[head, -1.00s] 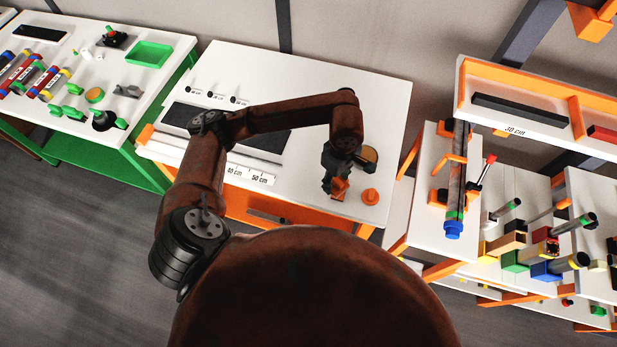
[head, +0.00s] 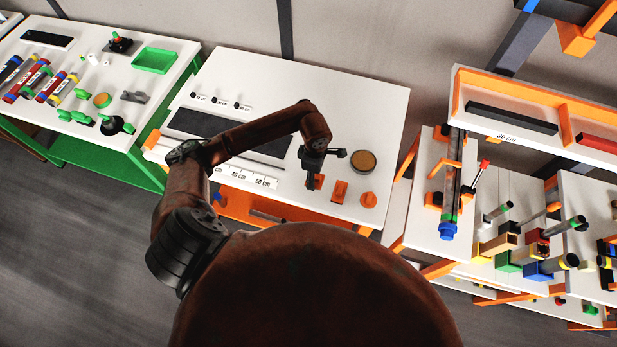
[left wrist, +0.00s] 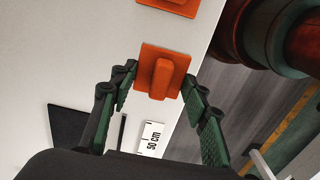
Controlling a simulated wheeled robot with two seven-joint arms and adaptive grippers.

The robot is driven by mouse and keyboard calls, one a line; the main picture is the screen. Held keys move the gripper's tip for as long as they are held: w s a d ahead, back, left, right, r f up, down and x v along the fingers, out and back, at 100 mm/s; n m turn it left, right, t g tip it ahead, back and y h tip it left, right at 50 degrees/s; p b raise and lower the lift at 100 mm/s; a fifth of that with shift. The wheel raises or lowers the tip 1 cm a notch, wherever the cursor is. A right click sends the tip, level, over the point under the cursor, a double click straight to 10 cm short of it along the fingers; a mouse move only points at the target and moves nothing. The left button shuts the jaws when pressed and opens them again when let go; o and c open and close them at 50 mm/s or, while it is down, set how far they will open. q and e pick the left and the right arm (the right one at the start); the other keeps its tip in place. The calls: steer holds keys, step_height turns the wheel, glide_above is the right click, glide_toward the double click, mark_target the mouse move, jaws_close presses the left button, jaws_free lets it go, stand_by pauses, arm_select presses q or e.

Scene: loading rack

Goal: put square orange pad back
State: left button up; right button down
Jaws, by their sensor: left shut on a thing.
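A square orange pad (left wrist: 163,72) with a raised bar on top is between the fingertips of my left gripper (left wrist: 158,76), in the left wrist view. The gripper is shut on the pad's opposite edges. In the head view my left gripper (head: 314,172) points down at the front right of the white table, with the orange pad (head: 314,183) partly hidden below it. I cannot tell whether the pad touches the table. A second orange piece with a raised bar (head: 340,191) lies just to its right. My right gripper is not in view.
On the white table (head: 330,90) are a round orange piece (head: 368,199), a brown disc (head: 363,161), a dark mat (head: 205,122) and a ruler strip (head: 245,178). A green table (head: 150,105) stands left. A rack with a blue-ended tube (head: 448,230) stands right.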

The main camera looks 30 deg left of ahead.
arm_select(q)
steer(key=shift+w+a+f, duration=0.25)
steer(key=shift+a+f, duration=0.65)
steer(key=shift+f, duration=0.2)
steer(key=f+p, duration=0.1)
steer(key=f, duration=0.2)
steer(key=shift+a+p, duration=0.3)
steer(key=shift+p, duration=0.1)
steer(key=shift+w+f, duration=0.1)
steer(key=shift+f, duration=0.3)
steer(key=shift+f, duration=0.15)
steer(key=o, duration=1)
